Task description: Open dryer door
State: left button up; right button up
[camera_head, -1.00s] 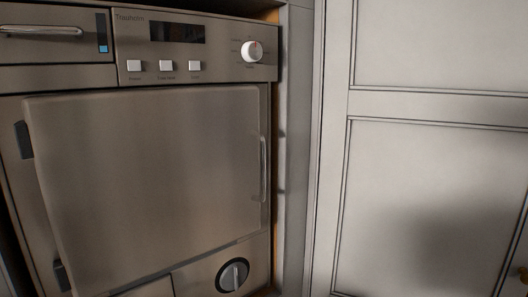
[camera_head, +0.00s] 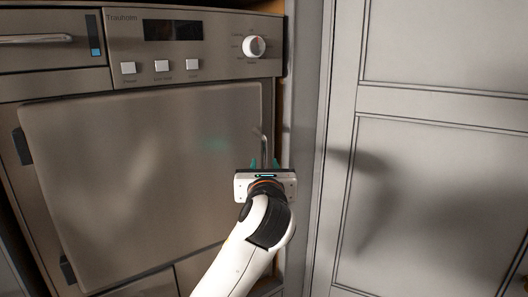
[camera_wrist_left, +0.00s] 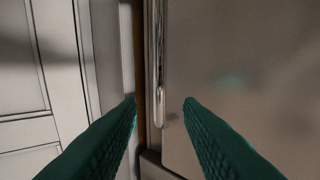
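The dryer door (camera_head: 140,170) is a flat grey metal panel that looks closed, with dark hinges on its left side. Its upright chrome handle (camera_head: 264,148) is at the door's right edge, and my left gripper hides the lower part. The handle also shows in the left wrist view (camera_wrist_left: 158,70), between the fingers and beyond their tips. My left gripper (camera_head: 264,164) is in front of the handle. In the left wrist view its green fingers (camera_wrist_left: 160,101) are spread apart with nothing held between them. My right gripper is in neither view.
The control panel (camera_head: 190,45) with buttons and a white knob (camera_head: 254,46) is above the door. A grey panelled cupboard front (camera_head: 440,180) stands close on the right. A narrow gap and side panel lie between it and the dryer.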

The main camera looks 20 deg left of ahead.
aim_at(264, 156)
pick_arm(q)
jog(key=p+x, duration=0.1)
jog(key=x, duration=0.6)
jog(key=shift+w+a+f, duration=0.1)
jog(key=shift+w, duration=0.05)
grip_shut()
